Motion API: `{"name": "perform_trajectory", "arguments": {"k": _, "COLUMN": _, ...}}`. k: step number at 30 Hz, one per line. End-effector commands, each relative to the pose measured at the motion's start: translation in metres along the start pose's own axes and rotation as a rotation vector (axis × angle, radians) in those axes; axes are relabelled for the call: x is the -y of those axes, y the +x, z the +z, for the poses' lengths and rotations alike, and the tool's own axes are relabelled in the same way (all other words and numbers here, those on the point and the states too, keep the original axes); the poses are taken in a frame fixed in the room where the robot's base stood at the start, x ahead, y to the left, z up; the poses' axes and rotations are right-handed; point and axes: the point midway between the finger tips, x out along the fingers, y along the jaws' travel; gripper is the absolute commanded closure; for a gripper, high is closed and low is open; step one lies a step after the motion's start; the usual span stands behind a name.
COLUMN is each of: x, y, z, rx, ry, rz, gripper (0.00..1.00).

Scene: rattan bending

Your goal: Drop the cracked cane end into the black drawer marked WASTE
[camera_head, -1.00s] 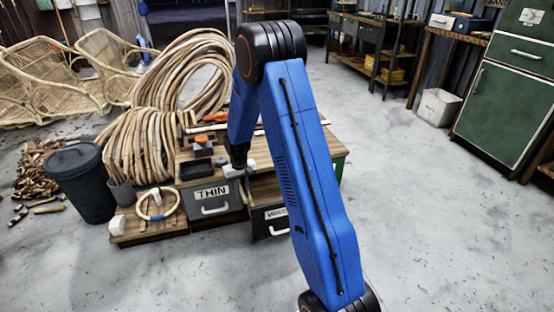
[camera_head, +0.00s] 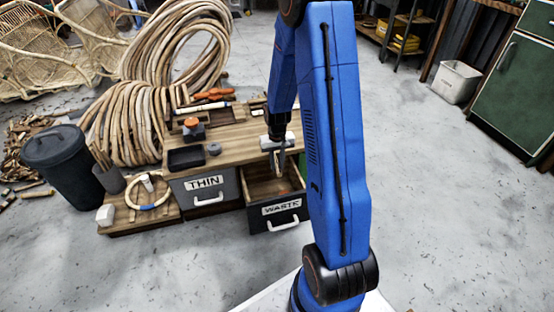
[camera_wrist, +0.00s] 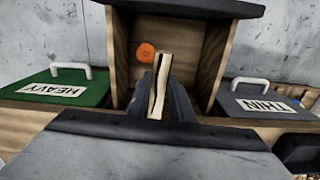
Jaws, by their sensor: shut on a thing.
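The black drawer marked WASTE (camera_head: 282,211) is pulled open below the bench top, and its wooden inside shows. In the wrist view the open drawer's wooden wall (camera_wrist: 213,62) stands around the fingertips. My gripper (camera_head: 278,158) is over the drawer opening, pointing down. In the wrist view my gripper (camera_wrist: 168,98) is shut on the cracked cane end (camera_wrist: 160,80), a short pale piece with a dark split along it. The cane end is held above the drawer floor; the exact gap cannot be told.
An orange round thing (camera_wrist: 145,53) lies in the open drawer. The THIN drawer (camera_head: 205,187) is beside it, shut, and a green HEAVY drawer (camera_wrist: 65,88) is on the other side. A dark tray (camera_head: 186,158) sits on the bench.

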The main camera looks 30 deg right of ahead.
Motion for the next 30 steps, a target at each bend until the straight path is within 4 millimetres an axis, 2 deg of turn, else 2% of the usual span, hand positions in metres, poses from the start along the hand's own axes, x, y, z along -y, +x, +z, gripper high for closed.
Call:
{"name": "perform_trajectory", "arguments": {"k": 3, "x": 0.000, "y": 0.013, "z": 0.000, "rx": 0.003, "ry": 0.000, "rz": 0.000, "gripper": 1.00}}
{"name": "perform_trajectory", "arguments": {"k": 9, "x": 0.000, "y": 0.027, "z": 0.000, "rx": 0.002, "ry": 0.000, "rz": 0.000, "gripper": 1.00}}
{"name": "perform_trajectory", "arguments": {"k": 21, "x": 0.000, "y": 0.030, "z": 0.000, "rx": -0.001, "ry": 0.000, "rz": 0.000, "gripper": 1.00}}
{"name": "perform_trajectory", "arguments": {"k": 22, "x": 0.000, "y": 0.030, "z": 0.000, "rx": -0.001, "ry": 0.000, "rz": 0.000, "gripper": 0.73}}
{"name": "perform_trajectory", "arguments": {"k": 24, "x": 0.000, "y": 0.030, "z": 0.000, "rx": -0.001, "ry": 0.000, "rz": 0.000, "gripper": 0.58}}
{"name": "perform_trajectory", "arguments": {"k": 30, "x": 0.000, "y": 0.030, "z": 0.000, "rx": -0.001, "ry": 0.000, "rz": 0.000, "gripper": 0.58}}
